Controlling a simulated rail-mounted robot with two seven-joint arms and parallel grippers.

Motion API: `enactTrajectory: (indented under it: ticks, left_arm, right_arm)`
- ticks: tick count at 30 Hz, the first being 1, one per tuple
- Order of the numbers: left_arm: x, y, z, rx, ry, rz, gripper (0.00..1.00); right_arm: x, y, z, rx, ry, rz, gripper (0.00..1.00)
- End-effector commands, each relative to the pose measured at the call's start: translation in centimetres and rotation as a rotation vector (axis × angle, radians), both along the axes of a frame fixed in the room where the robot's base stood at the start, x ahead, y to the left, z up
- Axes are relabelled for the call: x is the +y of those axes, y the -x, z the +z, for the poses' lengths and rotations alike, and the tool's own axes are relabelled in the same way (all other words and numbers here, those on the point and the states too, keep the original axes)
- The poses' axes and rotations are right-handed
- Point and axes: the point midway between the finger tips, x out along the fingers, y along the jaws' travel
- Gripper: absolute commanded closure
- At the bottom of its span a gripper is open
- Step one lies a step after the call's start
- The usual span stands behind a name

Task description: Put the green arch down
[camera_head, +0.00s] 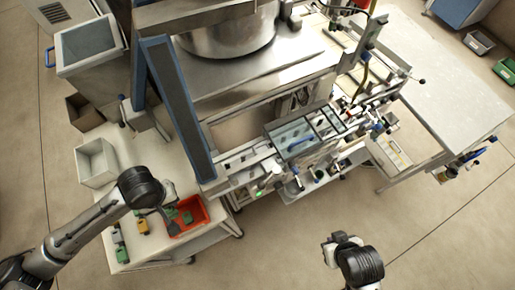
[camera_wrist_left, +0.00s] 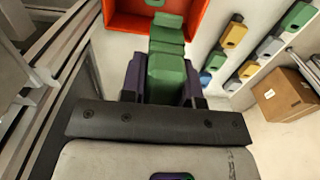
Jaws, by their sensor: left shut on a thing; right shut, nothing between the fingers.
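The green arch (camera_wrist_left: 166,72) is between the dark fingers of my left gripper (camera_wrist_left: 163,84) in the left wrist view. My left gripper is shut on it. Its far end points toward an orange-red tray (camera_wrist_left: 118,18), which lies at the top of that view. In the head view my left gripper (camera_head: 169,214) is at the left edge of the red tray (camera_head: 205,222). Green pieces show in and near the tray there. I cannot tell whether the arch touches the tray. My right gripper (camera_head: 334,243) is shut and empty, over the floor at the lower right.
A white bin (camera_head: 96,163) stands on the bench behind my left arm. Several green, yellow and grey pieces (camera_wrist_left: 235,32) lie beside the tray. A cardboard box (camera_wrist_left: 285,95) is at the right in the wrist view. A machine with a metal frame (camera_head: 300,135) stands right of the bench.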

Motion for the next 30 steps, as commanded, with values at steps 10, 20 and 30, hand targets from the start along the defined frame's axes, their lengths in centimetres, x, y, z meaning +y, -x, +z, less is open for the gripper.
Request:
enactTrajectory:
  ticks: [10, 20, 30]
  left_arm:
    - [0.0, 0.0, 0.0, 0.0, 0.0, 0.0, 0.99]
    - [0.0, 0.0, 0.0, 0.0, 0.0, 0.0, 0.99]
    - [-1.0, 3.8, 0.0, 0.002, 0.001, -0.104, 0.99]
  right_arm:
    - [0.2, 0.0, 0.0, 0.0, -0.008, -0.005, 1.0]
    - [0.2, 0.0, 0.0, 0.0, -0.008, -0.005, 1.0]
    - [0.0, 0.0, 0.0, 0.001, 0.0, 0.001, 1.0]
